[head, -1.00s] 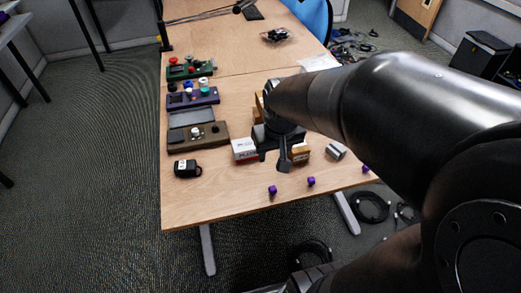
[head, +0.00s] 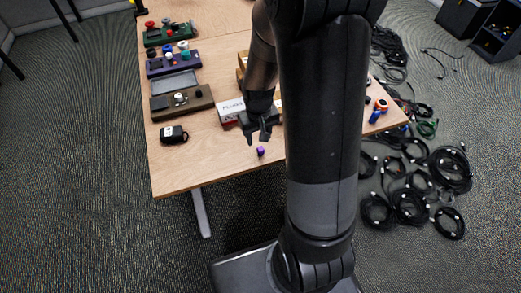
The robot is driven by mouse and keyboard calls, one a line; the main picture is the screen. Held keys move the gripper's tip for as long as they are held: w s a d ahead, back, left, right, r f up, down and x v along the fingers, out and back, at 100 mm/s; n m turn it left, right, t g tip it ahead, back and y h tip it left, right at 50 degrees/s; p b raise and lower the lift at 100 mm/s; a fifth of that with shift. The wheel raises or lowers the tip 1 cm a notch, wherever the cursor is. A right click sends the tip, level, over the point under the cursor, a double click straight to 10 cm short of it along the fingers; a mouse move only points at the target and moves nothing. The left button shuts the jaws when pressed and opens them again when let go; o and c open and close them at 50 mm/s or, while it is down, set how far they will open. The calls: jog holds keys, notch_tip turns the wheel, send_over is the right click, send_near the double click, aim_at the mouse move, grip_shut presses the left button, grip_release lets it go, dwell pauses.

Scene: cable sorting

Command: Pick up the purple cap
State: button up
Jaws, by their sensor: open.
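A small purple cap (head: 261,152) stands on the wooden table (head: 215,168) close to its front edge. My gripper (head: 258,138) is just behind and above the cap in the picture, pointing down with its fingers apart. Nothing shows between the fingers. The gripper looks apart from the cap, but its exact height over the table is hard to tell. No other purple cap is in sight; my arm covers the table to the right of this one.
A white and red box (head: 231,112) is close behind my gripper. A black mug-like object (head: 174,134) stands at the left. Brown (head: 160,106), purple (head: 158,68) and green (head: 153,37) trays line the left side. Coiled cables (head: 410,195) lie on the floor at right.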

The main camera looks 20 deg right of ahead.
aim_at(260, 148)
notch_tip(260, 148, down, 4)
jog(key=shift+r, duration=0.15)
jog(key=f, duration=0.4)
jog(key=shift+w+d, duration=0.3)
jog(key=shift+d, duration=0.1)
jog(key=shift+f, duration=0.65)
jog(key=shift+c, duration=0.6)
grip_shut()
